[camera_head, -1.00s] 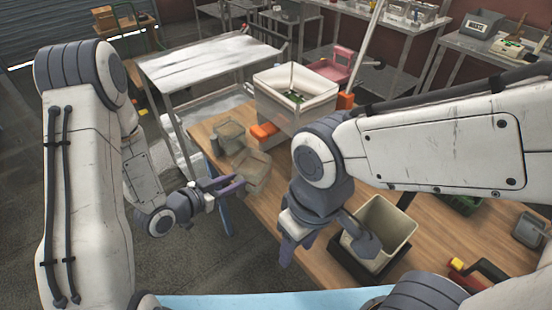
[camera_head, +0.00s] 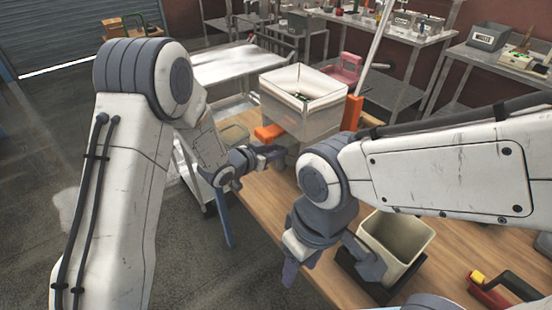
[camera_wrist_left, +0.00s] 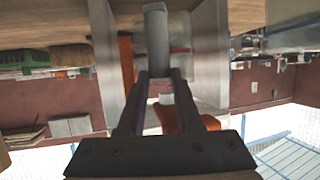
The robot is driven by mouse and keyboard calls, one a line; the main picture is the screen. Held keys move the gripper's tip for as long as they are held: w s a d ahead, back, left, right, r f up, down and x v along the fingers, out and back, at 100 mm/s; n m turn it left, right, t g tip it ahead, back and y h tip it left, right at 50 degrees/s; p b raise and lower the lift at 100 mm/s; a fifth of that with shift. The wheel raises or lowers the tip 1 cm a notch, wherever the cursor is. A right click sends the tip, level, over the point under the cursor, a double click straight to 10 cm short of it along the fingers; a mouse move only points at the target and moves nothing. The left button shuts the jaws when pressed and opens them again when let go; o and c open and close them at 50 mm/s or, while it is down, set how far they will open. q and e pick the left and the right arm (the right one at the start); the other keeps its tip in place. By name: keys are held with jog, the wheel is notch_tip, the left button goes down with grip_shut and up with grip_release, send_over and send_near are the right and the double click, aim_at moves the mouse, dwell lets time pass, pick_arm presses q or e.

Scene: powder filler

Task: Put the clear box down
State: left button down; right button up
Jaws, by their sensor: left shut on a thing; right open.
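My left gripper (camera_head: 272,155) is shut, its fingers pointing right, just in front of the large pale bin at the back of the table. The clear box (camera_wrist_left: 212,50) shows in the left wrist view as pale see-through walls either side of the fingers, with a grey piece at their tips. In the head view I cannot make out the held box clearly. My right gripper (camera_head: 330,265) is open and empty, lower down near the table's front edge, one finger beside a beige container (camera_head: 408,235) on a dark base.
The large pale bin (camera_head: 303,115) stands between orange blocks (camera_head: 268,132). Another small clear container (camera_head: 232,134) is partly hidden behind my left wrist. Bare wooden table (camera_head: 265,195) lies in front. A metal cart (camera_head: 235,65) stands behind.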

pick_arm(q)
notch_tip(320, 180, down, 4)
jog(key=b, duration=0.2)
jog(key=shift+w+d+r+b, duration=0.1)
jog(key=shift+b, duration=0.3)
jog(key=shift+r, duration=0.15)
jog(key=c, duration=0.6)
grip_release()
